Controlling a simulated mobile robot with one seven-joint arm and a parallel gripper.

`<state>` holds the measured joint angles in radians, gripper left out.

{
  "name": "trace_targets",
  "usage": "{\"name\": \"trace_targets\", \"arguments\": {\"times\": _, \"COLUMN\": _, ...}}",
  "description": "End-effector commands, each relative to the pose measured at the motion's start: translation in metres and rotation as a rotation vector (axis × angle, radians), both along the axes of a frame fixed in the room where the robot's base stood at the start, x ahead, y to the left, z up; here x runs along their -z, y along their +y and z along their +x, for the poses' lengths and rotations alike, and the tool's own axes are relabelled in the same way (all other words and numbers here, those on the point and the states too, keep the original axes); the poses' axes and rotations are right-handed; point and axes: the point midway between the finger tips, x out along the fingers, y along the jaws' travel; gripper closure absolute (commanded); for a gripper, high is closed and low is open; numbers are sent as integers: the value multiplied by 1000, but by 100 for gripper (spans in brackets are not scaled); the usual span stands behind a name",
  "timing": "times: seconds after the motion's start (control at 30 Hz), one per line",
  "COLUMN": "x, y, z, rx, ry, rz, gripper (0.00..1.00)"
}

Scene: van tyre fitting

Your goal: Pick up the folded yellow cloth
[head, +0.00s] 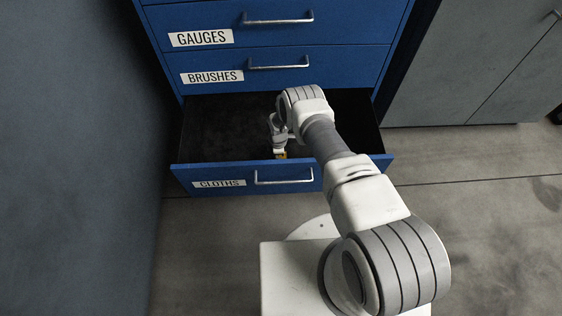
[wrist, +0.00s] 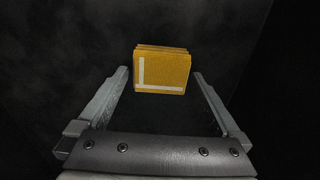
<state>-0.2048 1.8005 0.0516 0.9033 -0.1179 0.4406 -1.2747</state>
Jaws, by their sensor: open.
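The folded yellow cloth (wrist: 162,68) lies in the dark drawer, seen in the wrist view just beyond and between my fingertips. It has a pale L-shaped mark on its face and stacked folds at its far edge. In the head view only a small yellow bit (head: 282,155) shows below my wrist; my arm hides the rest. My gripper (wrist: 160,75) is open and empty, with one finger to each side of the cloth. The fingers look apart from it. The open drawer marked CLOTHS (head: 290,182) holds the cloth.
The blue cabinet has closed drawers above, marked BRUSHES (head: 212,77) and GAUGES (head: 202,38). The open drawer's front panel and side walls surround my gripper. Its left part (head: 222,125) is bare. A grey cupboard (head: 480,65) stands to the right.

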Motion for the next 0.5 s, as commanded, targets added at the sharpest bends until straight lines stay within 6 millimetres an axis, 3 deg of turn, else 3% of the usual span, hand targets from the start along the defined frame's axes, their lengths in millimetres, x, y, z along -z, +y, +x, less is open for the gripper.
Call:
{"name": "trace_targets", "arguments": {"times": 0.23, "x": 3, "y": 0, "z": 1, "rx": 0, "ry": -1, "rz": 0, "gripper": 0}}
{"name": "trace_targets", "arguments": {"times": 0.5, "x": 3, "y": 0, "z": 0, "rx": 0, "ry": -1, "rz": 0, "gripper": 49}}
